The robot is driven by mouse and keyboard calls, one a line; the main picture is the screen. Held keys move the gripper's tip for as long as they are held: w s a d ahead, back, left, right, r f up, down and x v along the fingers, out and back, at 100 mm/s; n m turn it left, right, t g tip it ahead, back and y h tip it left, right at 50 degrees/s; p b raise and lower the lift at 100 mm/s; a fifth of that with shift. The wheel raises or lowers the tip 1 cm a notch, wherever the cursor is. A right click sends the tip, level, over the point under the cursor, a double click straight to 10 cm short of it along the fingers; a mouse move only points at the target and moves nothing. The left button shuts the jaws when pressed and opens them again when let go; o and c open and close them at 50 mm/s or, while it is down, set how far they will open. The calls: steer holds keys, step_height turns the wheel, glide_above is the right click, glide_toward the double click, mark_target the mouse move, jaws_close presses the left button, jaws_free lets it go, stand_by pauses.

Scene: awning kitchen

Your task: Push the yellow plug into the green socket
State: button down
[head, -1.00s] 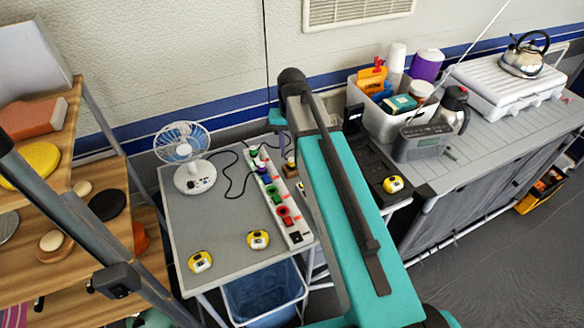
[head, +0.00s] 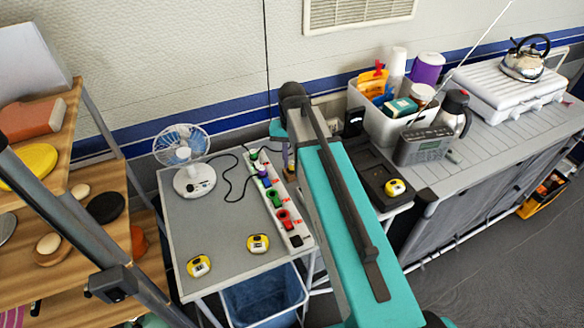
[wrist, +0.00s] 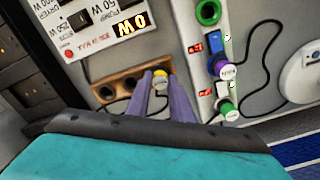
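The yellow plug (wrist: 160,74) shows in the wrist view, with a yellow end and pale body, at the right end of a brown block with round holes (wrist: 121,88). The purple fingers of my gripper (wrist: 160,90) stand on either side of it. I cannot tell whether they press on it or stand slightly apart. The green socket (wrist: 208,12) is an empty-looking green ring on the white power strip, at the top of the wrist view. It also shows in the head view (head: 274,197). My arm hides my fingertips in the head view.
The strip (head: 295,240) also holds a purple plug (wrist: 222,68), a green plug (wrist: 227,109) and a red socket (head: 284,217). A display box (wrist: 105,25) stands beside the block. A fan (head: 187,160) and two yellow gadgets (head: 258,244) are on the grey table.

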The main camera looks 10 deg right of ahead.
mark_target(292, 163)
steer(key=shift+r+p, duration=1.5)
steer(key=shift+r, duration=0.4)
stand_by(0.9)
steer(key=shift+r+p, duration=1.2)
steer(key=shift+r, duration=0.3)
steer(key=s+a+f, duration=0.3)
steer(key=s+a, duration=0.5)
steer(key=shift+s+a+p, duration=0.2)
steer(key=shift+s+p, duration=0.1)
steer(key=shift+s, duration=0.1)
steer(key=shift+f, duration=1)
stand_by(1.6)
